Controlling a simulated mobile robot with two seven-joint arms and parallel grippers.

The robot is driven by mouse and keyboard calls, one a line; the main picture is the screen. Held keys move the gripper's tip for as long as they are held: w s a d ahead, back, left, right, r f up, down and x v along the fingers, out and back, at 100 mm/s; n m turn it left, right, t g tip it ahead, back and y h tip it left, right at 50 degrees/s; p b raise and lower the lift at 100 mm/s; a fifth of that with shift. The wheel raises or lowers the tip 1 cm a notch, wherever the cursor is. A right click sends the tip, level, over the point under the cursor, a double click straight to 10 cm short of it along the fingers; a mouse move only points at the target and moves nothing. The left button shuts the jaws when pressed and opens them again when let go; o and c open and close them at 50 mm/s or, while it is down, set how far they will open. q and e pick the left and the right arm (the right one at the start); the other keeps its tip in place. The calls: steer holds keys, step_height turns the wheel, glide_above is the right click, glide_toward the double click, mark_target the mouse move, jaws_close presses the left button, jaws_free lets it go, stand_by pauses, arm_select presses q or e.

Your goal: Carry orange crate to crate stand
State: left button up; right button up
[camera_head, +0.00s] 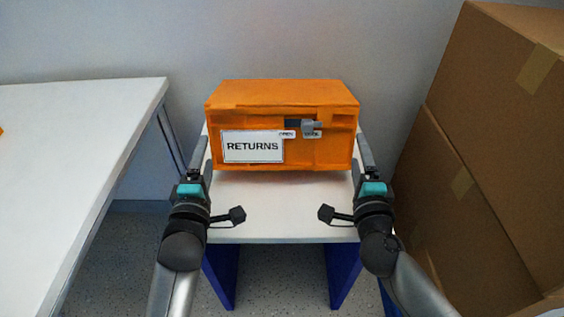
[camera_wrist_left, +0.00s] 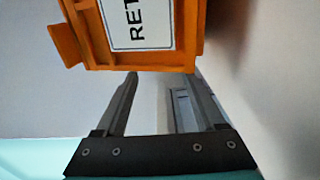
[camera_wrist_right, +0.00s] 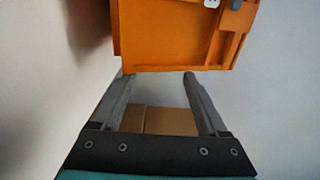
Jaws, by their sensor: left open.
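The orange crate (camera_head: 325,153) sits upright on a small white-topped stand (camera_head: 280,222) with blue legs. In the left wrist view, the crate (camera_wrist_left: 185,55) is just beyond those fingers (camera_wrist_left: 155,78). My right gripper (camera_head: 364,150) is beside the right side, also open and empty. In the right wrist view, the crate (camera_wrist_right: 165,40) is just beyond its fingers (camera_wrist_right: 158,78). Contact cannot be judged.
A white table (camera_head: 60,170) stands at the left, with a gap between it and the stand. Large stacked cardboard boxes (camera_head: 500,140) stand close on the right, near my right arm. A pale wall is behind the crate. The stand's front part is bare.

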arm_select(q)
steer(key=shift+d+r, duration=0.15)
steer(key=shift+d, duration=0.3)
arm_select(e)
steer(key=shift+s+a+y, duration=0.1)
steer(key=shift+a+y, duration=0.3)
steer(key=shift+a, duration=0.1)
arm_select(q)
steer(key=shift+o, duration=0.4)
steer(key=shift+a+r+h, duration=0.1)
steer(key=shift+a+h, duration=0.3)
steer(key=shift+a, duration=0.3)
arm_select(e)
steer(key=shift+d, duration=0.75)
arm_select(q)
steer(key=o, duration=0.3)
steer(key=shift+a, duration=0.2)
arm_select(e)
steer(key=shift+d, duration=0.25)
steer(key=o, duration=0.4)
arm_select(q)
steer(key=s, duration=1.2)
steer(key=shift+a, duration=0.1)
arm_select(e)
steer(key=s, duration=1.2)
steer(key=shift+d, duration=0.1)
